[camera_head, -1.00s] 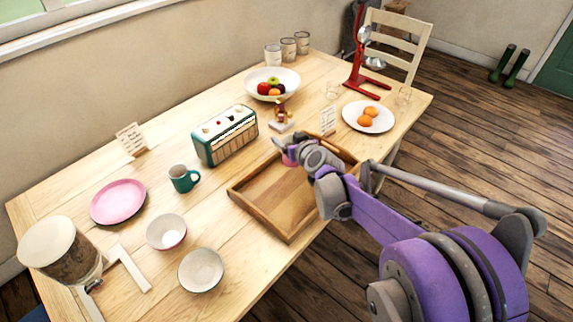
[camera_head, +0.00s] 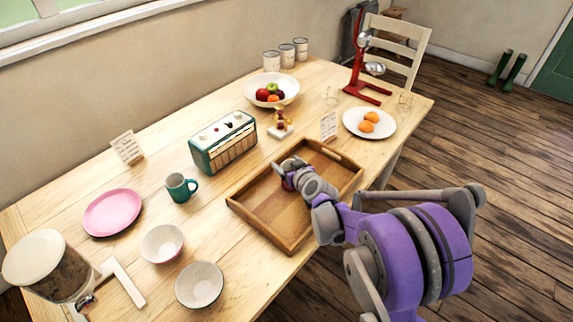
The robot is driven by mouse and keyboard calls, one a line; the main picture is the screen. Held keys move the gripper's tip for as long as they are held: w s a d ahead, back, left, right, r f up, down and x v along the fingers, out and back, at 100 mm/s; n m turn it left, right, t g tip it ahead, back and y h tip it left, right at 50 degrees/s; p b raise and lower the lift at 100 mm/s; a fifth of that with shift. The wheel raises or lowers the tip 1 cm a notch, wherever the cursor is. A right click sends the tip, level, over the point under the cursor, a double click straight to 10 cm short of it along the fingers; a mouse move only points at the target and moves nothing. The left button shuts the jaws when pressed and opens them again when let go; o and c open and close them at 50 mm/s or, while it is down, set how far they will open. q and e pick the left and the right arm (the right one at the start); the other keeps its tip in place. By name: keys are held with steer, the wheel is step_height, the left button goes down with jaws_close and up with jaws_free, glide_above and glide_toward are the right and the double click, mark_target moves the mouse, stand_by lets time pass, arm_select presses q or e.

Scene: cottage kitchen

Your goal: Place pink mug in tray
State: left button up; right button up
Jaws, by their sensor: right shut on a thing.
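The wooden tray (camera_head: 290,241) lies on the table, right of centre, with rims and end handles. My right gripper (camera_head: 287,172) is over the inside of the tray, toward its far left part, and is shut on the pink mug (camera_head: 287,184). Only a small pinkish bit of the mug shows; the gripper hides the rest. I cannot tell whether the mug touches the tray floor. My left gripper is not in view.
A green mug (camera_head: 180,187) and a green radio (camera_head: 224,142) stand left of the tray. A small figurine (camera_head: 281,124), a card (camera_head: 328,126) and a plate of orange fruit (camera_head: 370,122) are behind it. Two bowls (camera_head: 162,243) are at the front left.

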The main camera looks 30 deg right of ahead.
steer(key=o, duration=1.4)
steer(key=shift+f, duration=0.1)
